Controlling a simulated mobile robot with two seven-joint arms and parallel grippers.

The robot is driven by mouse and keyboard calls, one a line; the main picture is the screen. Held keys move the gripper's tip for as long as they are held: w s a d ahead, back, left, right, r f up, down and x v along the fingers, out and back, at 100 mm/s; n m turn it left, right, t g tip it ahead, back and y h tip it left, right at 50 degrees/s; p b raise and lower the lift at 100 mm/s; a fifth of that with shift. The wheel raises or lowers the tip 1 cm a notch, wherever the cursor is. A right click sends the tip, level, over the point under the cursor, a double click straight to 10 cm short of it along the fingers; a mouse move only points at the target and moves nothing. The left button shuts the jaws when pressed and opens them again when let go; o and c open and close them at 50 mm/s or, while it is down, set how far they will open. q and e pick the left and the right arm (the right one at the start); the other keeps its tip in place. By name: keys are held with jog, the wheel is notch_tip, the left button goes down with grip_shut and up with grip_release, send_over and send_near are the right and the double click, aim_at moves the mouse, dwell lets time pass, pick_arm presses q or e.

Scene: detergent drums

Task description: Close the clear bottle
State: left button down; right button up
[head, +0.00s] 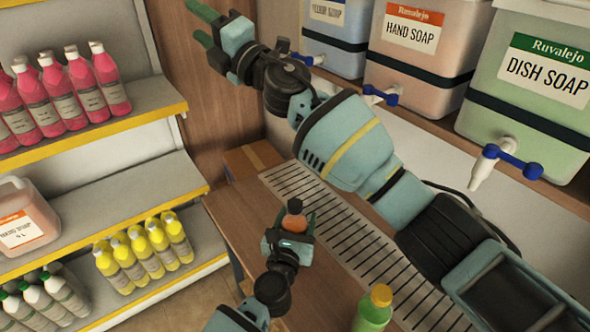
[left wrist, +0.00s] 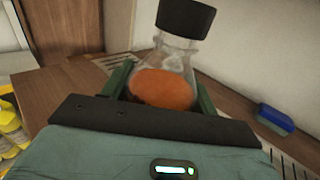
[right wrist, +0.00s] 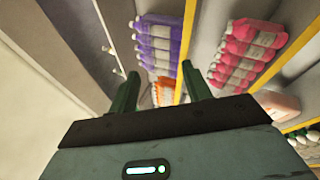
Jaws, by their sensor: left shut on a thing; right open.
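The clear bottle (left wrist: 180,58) stands upright between the fingers of my left gripper (left wrist: 162,85), which is shut on it. It has an orange patch on its body and a black cap (left wrist: 186,17) seated on its mouth. Whether the cap is tight cannot be told. In the head view the bottle (head: 294,221) is over the wooden counter, with the dark cap (head: 295,206) on top and my left gripper (head: 293,232) around it. My right gripper (head: 196,24) is raised at the upper left, open and empty, far from the bottle. It also shows in the right wrist view (right wrist: 163,88).
A green bottle with an orange cap (head: 373,308) stands at the counter's front right. A slotted drain strip (head: 340,235) runs behind. Soap drums with taps, including the dish soap drum (head: 535,80), line the upper right. Shelves with pink bottles (head: 75,90) and yellow bottles (head: 145,250) are left.

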jog(key=s+a+f+n+g, duration=0.45)
jog(key=n+g, duration=0.35)
jog(key=n, duration=0.3)
jog(key=n+g+h, duration=0.5)
jog(key=n+h, duration=1.3)
send_over(295, 203)
notch_tip(295, 203, down, 20)
jog(key=shift+f, duration=4.05)
